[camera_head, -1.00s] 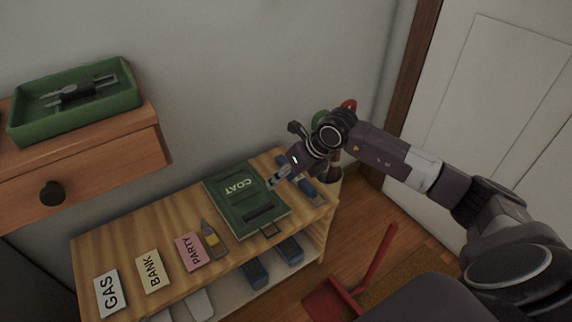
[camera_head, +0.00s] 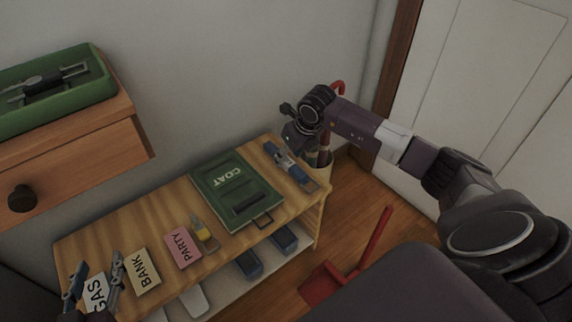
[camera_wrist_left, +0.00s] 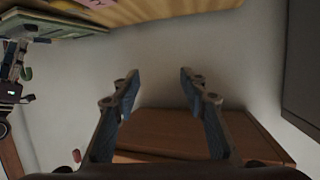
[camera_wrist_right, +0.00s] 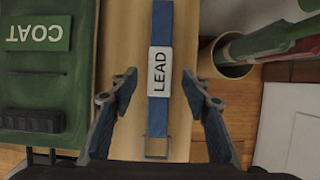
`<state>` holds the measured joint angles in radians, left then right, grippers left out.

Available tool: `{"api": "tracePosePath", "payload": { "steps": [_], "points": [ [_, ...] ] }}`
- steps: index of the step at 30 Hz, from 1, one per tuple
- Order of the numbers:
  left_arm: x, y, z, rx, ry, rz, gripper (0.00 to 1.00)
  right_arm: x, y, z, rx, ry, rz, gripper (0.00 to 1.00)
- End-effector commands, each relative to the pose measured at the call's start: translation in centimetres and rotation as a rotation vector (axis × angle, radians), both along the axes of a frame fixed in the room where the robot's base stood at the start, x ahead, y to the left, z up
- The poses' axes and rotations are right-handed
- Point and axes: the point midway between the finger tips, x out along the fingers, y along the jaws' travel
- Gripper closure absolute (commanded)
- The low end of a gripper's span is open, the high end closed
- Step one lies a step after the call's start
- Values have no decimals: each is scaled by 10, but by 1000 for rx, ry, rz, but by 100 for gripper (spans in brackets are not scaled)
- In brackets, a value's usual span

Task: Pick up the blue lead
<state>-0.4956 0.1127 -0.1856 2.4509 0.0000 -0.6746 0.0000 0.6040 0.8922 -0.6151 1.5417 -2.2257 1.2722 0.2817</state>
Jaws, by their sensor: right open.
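The blue lead (camera_wrist_right: 157,118), a flat blue strap with a white LEAD label and a metal clip at its near end, lies on the wooden shelf top. In the head view the lead (camera_head: 300,175) is at the right end, partly covered by my right gripper (camera_head: 298,145). In the right wrist view my right gripper (camera_wrist_right: 160,90) is open, with one finger on each side of the strap, apart from it. My left gripper (camera_head: 95,282) is at the lower left by the GAS card; it is open and empty in the left wrist view (camera_wrist_left: 158,82).
A green COAT case (camera_head: 235,190) lies left of the lead. A round holder (camera_wrist_right: 230,62) with red and green items stands right of it. PARTY (camera_head: 183,247) and BANK (camera_head: 143,272) cards lie further left. A red dustpan (camera_head: 325,285) is on the floor.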

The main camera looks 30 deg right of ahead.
Motion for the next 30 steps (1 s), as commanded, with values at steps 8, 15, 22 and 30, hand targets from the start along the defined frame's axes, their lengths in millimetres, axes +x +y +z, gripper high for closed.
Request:
{"api": "tracePosePath", "payload": {
  "steps": [8,15,22,30],
  "points": [
    [10,-7,29,-34,-136,-10,60,7,1,-17,1,-1,0,56],
    [10,-7,31,-35,-143,-10,60,7,1,-17,1,-1,0,56],
    [10,-7,31,-35,-142,-10,60,7,1,-17,1,-1,0,80],
    [10,-7,31,-34,-141,-9,60,7,1,-17,1,-2,0,93]
  ]
}}
